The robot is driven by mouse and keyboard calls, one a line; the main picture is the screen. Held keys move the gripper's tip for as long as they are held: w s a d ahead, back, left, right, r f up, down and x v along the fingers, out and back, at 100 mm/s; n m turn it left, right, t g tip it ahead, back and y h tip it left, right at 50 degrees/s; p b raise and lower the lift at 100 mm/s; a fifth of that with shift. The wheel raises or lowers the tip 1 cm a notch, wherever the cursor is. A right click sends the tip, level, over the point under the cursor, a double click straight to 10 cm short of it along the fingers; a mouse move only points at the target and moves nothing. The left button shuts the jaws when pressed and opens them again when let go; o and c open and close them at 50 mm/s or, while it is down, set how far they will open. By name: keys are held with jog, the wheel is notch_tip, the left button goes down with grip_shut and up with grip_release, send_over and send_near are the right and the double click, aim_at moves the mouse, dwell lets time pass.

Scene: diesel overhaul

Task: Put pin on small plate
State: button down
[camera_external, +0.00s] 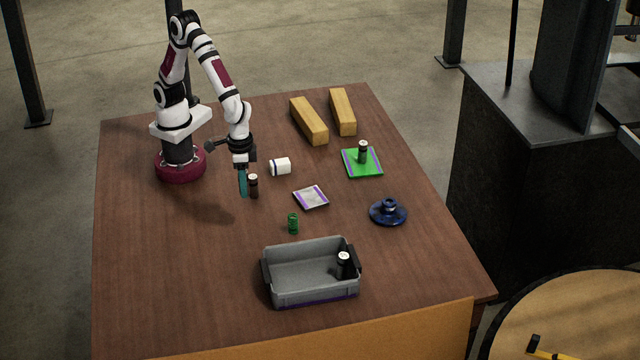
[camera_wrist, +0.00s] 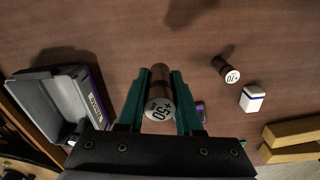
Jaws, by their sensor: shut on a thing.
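My gripper (camera_external: 243,182), with teal fingers (camera_wrist: 159,90), is shut on a dark brown pin (camera_wrist: 159,104) with a white top marked +50. The held pin is hidden by the near finger in the external view. A second pin (camera_external: 253,187) stands on the table just right of the fingers; it also shows in the wrist view (camera_wrist: 225,68). A small grey-white plate (camera_external: 311,197) with purple edges lies bare on the table, right of my gripper. A larger green plate (camera_external: 370,170) lies farther right with a pin (camera_external: 362,153) standing on it.
A grey bin (camera_external: 290,285) at the front holds another pin (camera_external: 343,265). A white block (camera_external: 280,166), a green spring-like part (camera_external: 293,223) and a blue flanged part (camera_external: 388,213) stand around the small plate. Two wooden blocks (camera_external: 309,122) lie at the back. The table's left front is clear.

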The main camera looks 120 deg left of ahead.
jog(key=w+a+n, duration=0.5)
jog(key=a+n, duration=0.2)
jog(key=a, duration=0.1)
send_over(311, 196)
jog(key=f, duration=0.6)
jog(key=shift+d, duration=0.35)
jog(key=f, duration=0.4)
jog(key=shift+a, duration=0.35)
jog(key=shift+w+f, duration=0.1)
jog(key=shift+f, duration=0.1)
jog(key=shift+f, duration=0.1)
jog(key=c, duration=0.6)
grip_release()
